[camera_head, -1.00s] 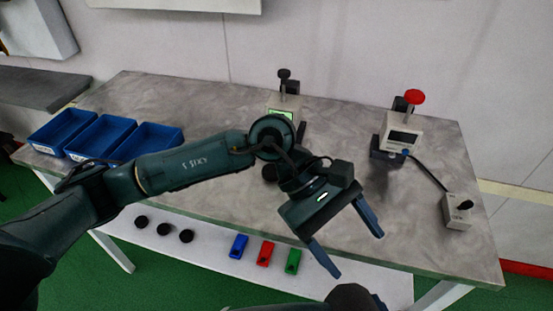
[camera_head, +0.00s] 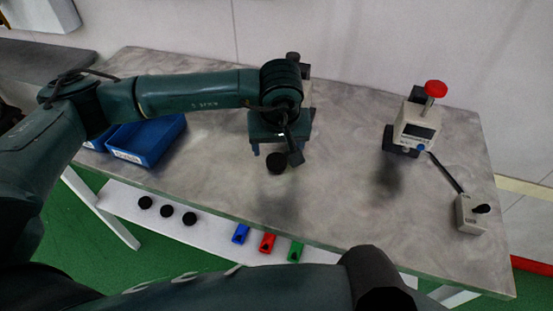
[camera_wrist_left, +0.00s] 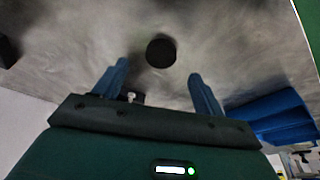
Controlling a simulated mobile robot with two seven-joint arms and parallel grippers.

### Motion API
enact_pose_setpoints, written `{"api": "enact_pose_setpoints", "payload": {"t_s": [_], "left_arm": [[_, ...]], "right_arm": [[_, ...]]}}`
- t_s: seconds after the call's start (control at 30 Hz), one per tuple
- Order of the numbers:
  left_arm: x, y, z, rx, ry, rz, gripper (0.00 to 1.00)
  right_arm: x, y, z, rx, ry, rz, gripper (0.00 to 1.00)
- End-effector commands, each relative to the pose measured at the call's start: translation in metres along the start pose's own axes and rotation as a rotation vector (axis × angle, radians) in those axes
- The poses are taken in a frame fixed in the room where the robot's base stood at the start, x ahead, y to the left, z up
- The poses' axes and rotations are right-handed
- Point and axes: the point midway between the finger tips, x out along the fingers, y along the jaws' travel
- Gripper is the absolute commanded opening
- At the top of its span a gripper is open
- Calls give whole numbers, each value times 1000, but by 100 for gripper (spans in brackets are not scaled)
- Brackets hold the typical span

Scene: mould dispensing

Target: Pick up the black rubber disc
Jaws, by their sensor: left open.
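A black rubber disc (camera_head: 276,163) lies on the grey tabletop, near the middle of the table in the head view. It also shows as a dark round shape in the left wrist view (camera_wrist_left: 161,51), just beyond the fingertips and between their lines. My left gripper (camera_head: 275,152) is open and empty, above the table right behind the disc in the head view. Its two blue fingers (camera_wrist_left: 158,75) stand apart in the wrist view, with the disc not between them. My right gripper is not in view; only part of that arm shows along the bottom.
Blue bins (camera_head: 150,143) stand at the table's left. A device with a red knob (camera_head: 416,128) and a small control box (camera_head: 470,213) stand at the right. Another device is mostly hidden behind my left wrist. Several black discs (camera_head: 167,211) and coloured blocks (camera_head: 267,243) lie on the lower shelf.

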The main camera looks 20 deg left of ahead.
Motion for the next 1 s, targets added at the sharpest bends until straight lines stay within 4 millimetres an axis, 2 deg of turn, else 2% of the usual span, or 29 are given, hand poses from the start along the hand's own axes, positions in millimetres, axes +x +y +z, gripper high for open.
{"api": "enact_pose_setpoints", "payload": {"t_s": [0.13,0.27,0.4,0.7,1.0], "left_arm": [[11,-1,1,-1,-4,-2,70],[31,-3,1,0,-5,-3,70],[49,-2,1,-1,-3,-1,70],[54,-2,0,0,-1,1,70],[54,-2,0,-1,-1,1,46]], "right_arm": [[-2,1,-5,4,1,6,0],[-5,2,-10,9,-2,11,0],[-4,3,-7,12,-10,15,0],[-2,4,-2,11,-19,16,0],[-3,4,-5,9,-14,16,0]]}}
